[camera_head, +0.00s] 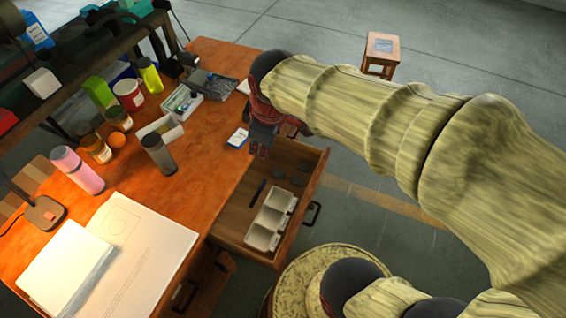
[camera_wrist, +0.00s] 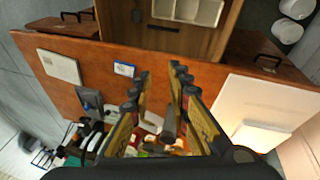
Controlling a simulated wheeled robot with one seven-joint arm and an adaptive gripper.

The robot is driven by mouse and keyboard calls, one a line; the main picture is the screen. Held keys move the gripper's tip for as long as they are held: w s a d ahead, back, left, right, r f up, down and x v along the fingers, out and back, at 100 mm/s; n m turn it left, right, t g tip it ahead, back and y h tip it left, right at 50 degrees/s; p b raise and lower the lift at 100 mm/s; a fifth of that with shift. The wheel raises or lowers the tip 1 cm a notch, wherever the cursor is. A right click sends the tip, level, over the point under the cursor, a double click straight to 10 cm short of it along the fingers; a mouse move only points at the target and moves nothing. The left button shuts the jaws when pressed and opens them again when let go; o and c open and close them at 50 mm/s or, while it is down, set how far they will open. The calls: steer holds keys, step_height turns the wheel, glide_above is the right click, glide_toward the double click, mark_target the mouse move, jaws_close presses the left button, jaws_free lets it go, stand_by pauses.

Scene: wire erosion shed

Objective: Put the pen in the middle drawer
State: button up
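A slim dark pen (camera_head: 257,193) lies in the open drawer (camera_head: 232,222), between a white divided tray and the desk edge. In the wrist view the pen (camera_wrist: 163,28) shows as a short dark bar on the drawer floor. The drawer (camera_wrist: 140,42) sits between two shut drawers with dark handles. My gripper (camera_head: 262,148) is above the desk edge by the far end of the drawer, apart from the pen. In the wrist view my gripper (camera_wrist: 160,72) has its fingers spread with nothing between them.
The white tray (camera_head: 266,222) and several small dark pieces (camera_head: 279,177) share the drawer. On the desk (camera_head: 205,165) are a dark bottle (camera_head: 158,154), a pink bottle (camera_head: 78,171), jars, papers and a small blue-white card (camera_head: 238,138). A stool (camera_head: 381,50) stands beyond.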

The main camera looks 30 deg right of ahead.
steer(key=s+r+m+t, duration=0.2)
steer(key=s+r+m, duration=0.2)
steer(key=s+m, duration=0.5)
steer(key=shift+s+r, duration=0.25)
steer(key=shift+s, duration=0.5)
